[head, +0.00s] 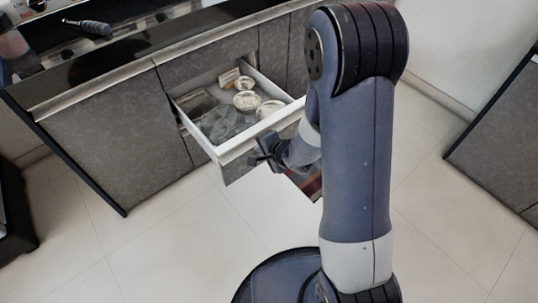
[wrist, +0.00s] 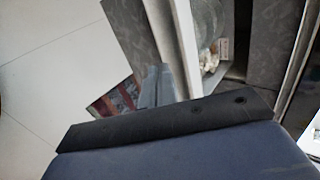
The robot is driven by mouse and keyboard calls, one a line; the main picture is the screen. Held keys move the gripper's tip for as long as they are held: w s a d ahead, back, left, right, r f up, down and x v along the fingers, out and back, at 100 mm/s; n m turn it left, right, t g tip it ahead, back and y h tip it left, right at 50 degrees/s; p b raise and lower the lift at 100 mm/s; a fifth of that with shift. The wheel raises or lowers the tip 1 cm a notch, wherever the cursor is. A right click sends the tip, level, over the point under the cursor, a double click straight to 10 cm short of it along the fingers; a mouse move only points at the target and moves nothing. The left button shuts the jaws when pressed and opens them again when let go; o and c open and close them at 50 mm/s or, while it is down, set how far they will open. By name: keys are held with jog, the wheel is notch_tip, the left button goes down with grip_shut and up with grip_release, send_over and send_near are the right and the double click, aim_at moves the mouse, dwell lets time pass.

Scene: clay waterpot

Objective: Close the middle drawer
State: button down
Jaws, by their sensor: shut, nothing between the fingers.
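A drawer (head: 222,152) with a grey patterned front and white rim stands pulled out from the counter in the head view. It holds several small bowls or containers (head: 246,101). My gripper (head: 262,152) is shut and empty at the outer face of the drawer front, near its middle; I cannot tell whether it touches. In the wrist view, the drawer's white rim (wrist: 187,50) and grey front (wrist: 133,32) rise just beyond the shut fingers (wrist: 157,88). My arm hides the drawer's right end.
Grey cabinet doors (head: 115,135) flank the drawer under a dark countertop (head: 120,60). A red patterned thing (head: 309,184) shows below the drawer, partly hidden by my arm. The tiled floor (head: 170,235) in front is clear. Another cabinet (head: 500,140) stands at the right.

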aim_at(251, 142)
jog(key=shift+w+a+f+b, duration=0.2)
jog(key=shift+w+a, duration=0.3)
jog(key=shift+w, duration=0.25)
jog(key=shift+w+a+f+b, duration=0.1)
jog(key=shift+w+a+f, duration=0.1)
jog(key=shift+w+a, duration=0.4)
jog(key=shift+w+a+f+b, duration=0.1)
jog(key=shift+w+a+f, duration=0.2)
jog(key=shift+w, duration=0.6)
jog(key=shift+a+r, duration=0.1)
jog(key=shift+r, duration=0.05)
